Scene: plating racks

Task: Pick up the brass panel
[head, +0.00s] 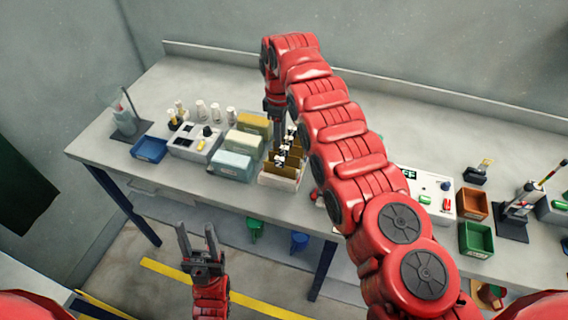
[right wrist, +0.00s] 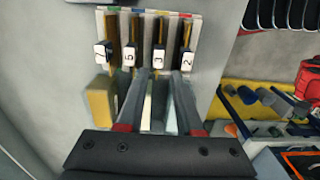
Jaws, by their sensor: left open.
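Several brass panels with white number tags stand upright in a light rack (head: 280,183), in front of the right arm in the head view. In the right wrist view a brass panel (right wrist: 160,30) tagged 3 stands among its neighbours beyond my right fingertips. My right gripper (right wrist: 159,78) is open, its fingers pointing toward the rack on either side of the line of tag 3. I cannot tell how far it is from the panels. My left gripper (head: 198,235) is open and empty, in front of the bench.
Left of the rack on the bench (head: 100,150) stand a yellow box (head: 254,124), a pale blue box (head: 233,166), a blue tray (head: 149,149) and a grey block with parts. Green and orange bins (head: 476,240) and a white panel box stand at the right.

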